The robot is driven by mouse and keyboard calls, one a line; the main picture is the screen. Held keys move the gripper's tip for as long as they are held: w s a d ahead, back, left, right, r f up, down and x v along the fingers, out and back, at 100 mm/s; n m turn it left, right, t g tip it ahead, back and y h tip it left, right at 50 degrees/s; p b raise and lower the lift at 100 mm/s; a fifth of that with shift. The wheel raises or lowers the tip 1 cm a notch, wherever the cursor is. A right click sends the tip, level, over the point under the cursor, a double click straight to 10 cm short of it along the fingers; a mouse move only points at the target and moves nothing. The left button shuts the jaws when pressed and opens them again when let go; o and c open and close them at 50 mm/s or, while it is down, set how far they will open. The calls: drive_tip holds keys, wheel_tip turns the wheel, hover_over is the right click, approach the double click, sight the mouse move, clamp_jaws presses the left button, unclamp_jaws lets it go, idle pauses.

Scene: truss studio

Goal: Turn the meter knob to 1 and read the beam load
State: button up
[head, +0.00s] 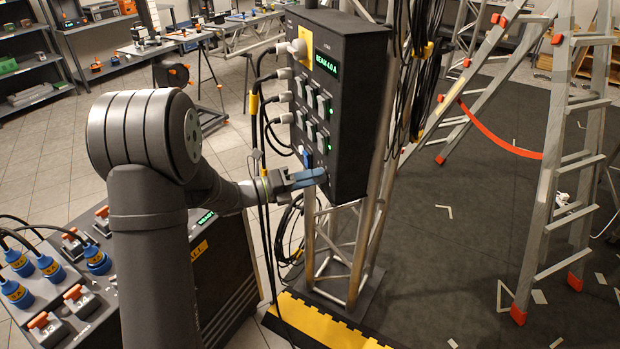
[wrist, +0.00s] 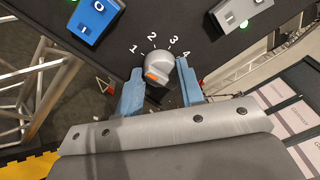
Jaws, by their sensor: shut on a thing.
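The meter knob (wrist: 163,69) is a grey round knob with an orange mark on its lower left side, below the printed 1. White numbers 1 to 4 arc above it. I cannot tell exactly which number the mark points at. My gripper (wrist: 159,72) has its blue fingers on either side of the knob, shut on it. In the head view my gripper (head: 318,177) reaches the lower front of the dark meter box (head: 350,120), and the knob is hidden. The green display (head: 326,64) seems to read "BEAM 4.0 A".
Grey switches (head: 310,96) and cable plugs (head: 283,97) sit above my gripper, with cables hanging beside my wrist. A truss post (head: 372,240) stands behind the box. A control case (head: 225,270) is low at left. A ladder (head: 560,170) stands at right.

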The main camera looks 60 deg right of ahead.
drive_tip(key=o, duration=1)
drive_tip(key=v, duration=1.7)
drive_tip(key=shift+a, duration=0.25)
drive_tip(key=shift+w+a, duration=0.25)
drive_tip(key=shift+w, duration=0.05)
drive_tip(key=shift+v, duration=7.1)
drive_tip(key=shift+a+f, duration=0.1)
drive_tip(key=shift+r, duration=0.4)
drive_tip(key=shift+r, duration=1.1)
